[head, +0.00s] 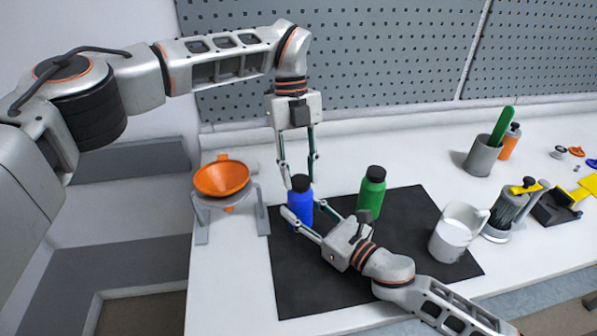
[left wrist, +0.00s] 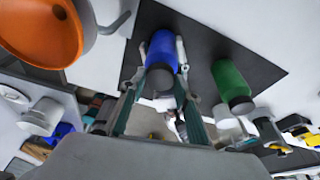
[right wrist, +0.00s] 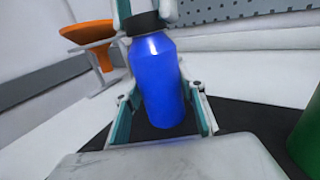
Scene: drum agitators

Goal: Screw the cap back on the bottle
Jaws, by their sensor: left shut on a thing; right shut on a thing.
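A blue bottle (head: 299,208) stands upright on the black mat (head: 300,285), with a black cap (head: 301,182) at its top. My left gripper (head: 300,178) comes down from above and is shut on the cap, its fingers on either side of it. The cap also shows in the left wrist view (left wrist: 159,77). My right gripper (head: 308,219) comes in low from the right and is shut on the blue bottle's body, which fills the middle of the right wrist view (right wrist: 158,88). The cap sits at the bottle's mouth; whether its thread is tight cannot be told.
A green bottle (head: 371,196) with a black cap stands close on the right. An orange funnel (head: 221,178) on a grey stand is to the left. A white mug (head: 455,235) stands at the mat's right edge. A grey cup (head: 482,157) is further back.

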